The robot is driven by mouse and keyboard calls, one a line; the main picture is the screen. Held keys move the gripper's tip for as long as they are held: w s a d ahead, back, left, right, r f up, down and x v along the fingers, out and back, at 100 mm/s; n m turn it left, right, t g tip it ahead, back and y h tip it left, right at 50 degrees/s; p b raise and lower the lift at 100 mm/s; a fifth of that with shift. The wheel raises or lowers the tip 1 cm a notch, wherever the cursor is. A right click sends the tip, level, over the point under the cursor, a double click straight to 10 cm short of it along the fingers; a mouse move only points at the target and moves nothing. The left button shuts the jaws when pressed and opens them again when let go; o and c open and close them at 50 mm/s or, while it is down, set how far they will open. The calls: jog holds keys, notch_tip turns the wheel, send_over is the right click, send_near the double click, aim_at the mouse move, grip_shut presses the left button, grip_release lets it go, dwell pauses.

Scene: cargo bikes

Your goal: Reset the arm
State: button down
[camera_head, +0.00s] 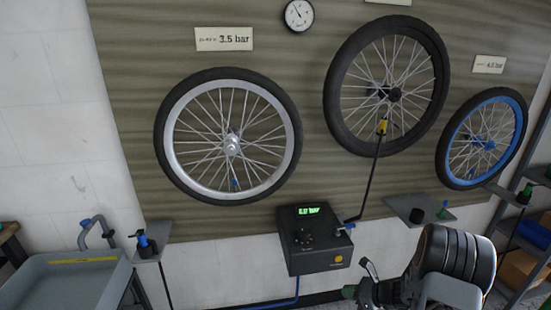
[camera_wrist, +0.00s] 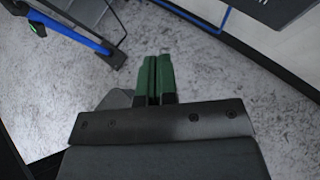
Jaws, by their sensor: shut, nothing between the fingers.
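My gripper (camera_wrist: 158,75) shows in the wrist view with its two green fingers side by side, shut and empty, above the grey speckled floor (camera_wrist: 190,50). In the head view my arm is folded at the lower right, and a green fingertip (camera_head: 349,292) shows at its left end. The gripper is below and to the right of the black inflator box (camera_head: 315,241), apart from it. The fingers touch nothing that I can see.
Three wheels hang on the wall: silver-rimmed (camera_head: 172,140), black (camera_head: 340,118) and blue-rimmed (camera_head: 456,172). A hose with a yellow head (camera_head: 382,126) reaches the black wheel. A sink (camera_head: 60,285) stands left, small shelves (camera_head: 420,208) flank the box, and a rack (camera_head: 520,240) stands right.

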jog(key=s+a+r+n+g+h, duration=0.2)
jog(key=s+a+r+n+g, duration=0.15)
jog(key=s+r+n, duration=0.35)
jog(key=s+a+r+n+g+h, duration=0.2)
jog(key=s+n+g, duration=0.25)
jog(key=n, duration=0.45)
jog(key=s+a+r+n+t+h, duration=0.2)
jog(key=s+r+n, duration=0.1)
jog(key=r+n, duration=0.2)
jog(key=s+a+r+n+t+h, duration=0.2)
jog(key=r+n, duration=0.3)
jog(key=r, duration=0.4)
jog(key=shift+s+a+n+t+h+p, duration=0.3)
jog(key=shift+s+n+h+p, duration=0.1)
jog(key=shift+s+h+p, duration=0.1)
jog(key=shift+a+r, duration=0.1)
